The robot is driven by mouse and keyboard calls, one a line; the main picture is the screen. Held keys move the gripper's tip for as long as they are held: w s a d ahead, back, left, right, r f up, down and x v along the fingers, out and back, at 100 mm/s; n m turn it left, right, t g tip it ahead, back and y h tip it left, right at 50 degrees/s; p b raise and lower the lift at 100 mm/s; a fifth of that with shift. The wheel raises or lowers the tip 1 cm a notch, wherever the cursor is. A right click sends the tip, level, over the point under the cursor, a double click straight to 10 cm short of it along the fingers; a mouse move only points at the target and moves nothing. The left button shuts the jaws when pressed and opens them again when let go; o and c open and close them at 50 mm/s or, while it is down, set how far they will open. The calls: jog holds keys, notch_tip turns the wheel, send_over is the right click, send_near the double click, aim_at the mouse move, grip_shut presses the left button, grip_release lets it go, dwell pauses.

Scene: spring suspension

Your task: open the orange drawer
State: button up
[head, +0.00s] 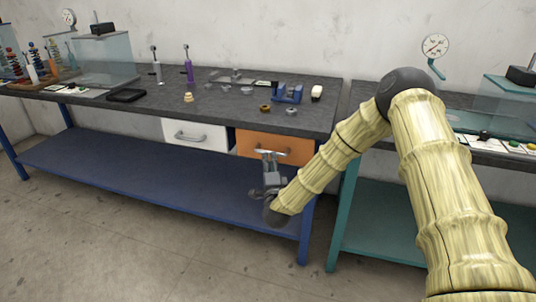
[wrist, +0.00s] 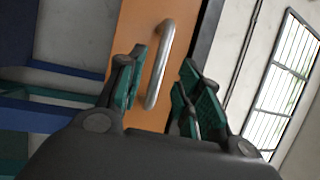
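The orange drawer (head: 288,147) is under the right part of the dark worktop, to the right of a white drawer. Its front looks flush with the bench. In the wrist view the orange front (wrist: 135,25) fills the upper middle. Its silver bar handle (wrist: 159,65) stands between and beyond my fingertips. My gripper (wrist: 163,80) is open, with one finger on each side of the handle and a gap to each. In the head view my gripper (head: 268,165) is in front of the drawer and hides most of the handle.
The white drawer (head: 196,134) has its own handle. A blue lower shelf (head: 150,180) and blue legs lie below. Small parts and a blue fixture (head: 288,93) stand on the worktop (head: 215,105). A teal bench (head: 385,205) stands close on the right, behind my arm. The floor in front is clear.

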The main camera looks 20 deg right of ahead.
aim_at(268, 152)
jog(key=shift+x, duration=2.95)
jog(key=shift+c, duration=0.3)
grip_shut()
